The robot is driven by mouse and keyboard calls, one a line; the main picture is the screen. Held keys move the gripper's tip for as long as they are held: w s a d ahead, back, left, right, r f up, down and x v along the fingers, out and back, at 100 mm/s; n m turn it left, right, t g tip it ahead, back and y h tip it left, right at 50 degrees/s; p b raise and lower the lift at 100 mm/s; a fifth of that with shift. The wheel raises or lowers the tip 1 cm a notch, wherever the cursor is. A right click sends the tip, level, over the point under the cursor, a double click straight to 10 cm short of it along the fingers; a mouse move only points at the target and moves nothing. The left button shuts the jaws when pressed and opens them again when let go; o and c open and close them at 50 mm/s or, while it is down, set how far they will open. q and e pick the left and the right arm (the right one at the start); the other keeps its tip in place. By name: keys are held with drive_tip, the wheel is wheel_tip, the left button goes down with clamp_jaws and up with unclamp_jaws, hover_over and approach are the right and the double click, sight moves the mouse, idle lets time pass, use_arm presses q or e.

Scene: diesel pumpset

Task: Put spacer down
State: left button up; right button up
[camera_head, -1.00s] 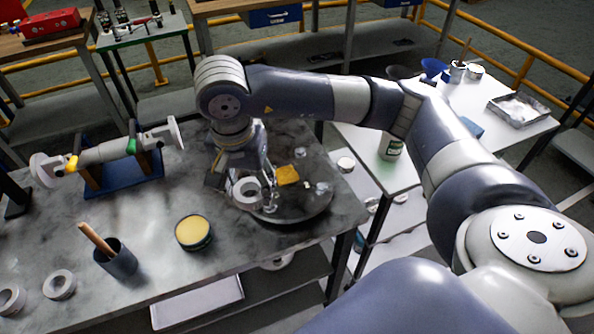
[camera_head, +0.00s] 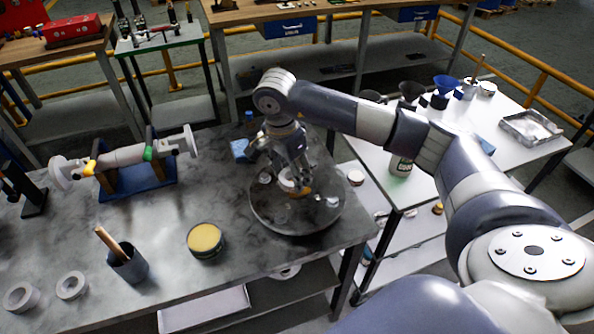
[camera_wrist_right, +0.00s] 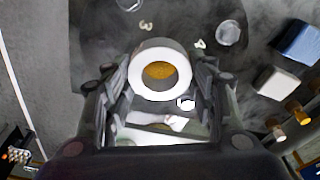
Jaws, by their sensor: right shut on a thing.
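The spacer, a thick white ring (camera_wrist_right: 137,76), is between the fingers of my right gripper (camera_head: 293,180), which is shut on it. In the head view the spacer (camera_head: 286,181) is partly hidden by the fingers. The gripper is over a round dark tray (camera_head: 290,225) on the grey stone-topped bench. A yellow-orange item (camera_wrist_right: 158,70) shows through the ring's hole; whether the spacer touches anything below cannot be told. My left gripper is not in view.
Small pale parts (camera_head: 331,201) lie on the tray. A yellow-topped tin (camera_head: 205,240), a dark cup with a wooden handle (camera_head: 127,262) and two loose grey rings (camera_head: 72,286) stand left of it. A shaft on a blue stand (camera_head: 137,180) is behind. Bare bench lies between.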

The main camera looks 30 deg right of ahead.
drive_tip(key=shift+w+d, duration=0.25)
drive_tip(key=shift+d, duration=0.25)
drive_tip(key=shift+w+d, duration=0.2)
drive_tip(key=shift+d, duration=0.3)
drive_tip(key=shift+d+f, duration=0.1)
drive_tip(key=shift+f, duration=0.1)
wheel_tip(320, 180, down, 3)
drive_tip(key=shift+r+p, duration=0.1)
drive_tip(key=shift+p, duration=0.95)
drive_tip(key=shift+f, duration=0.4)
drive_tip(key=o, duration=1.1)
drive_tip(key=shift+o, duration=0.2)
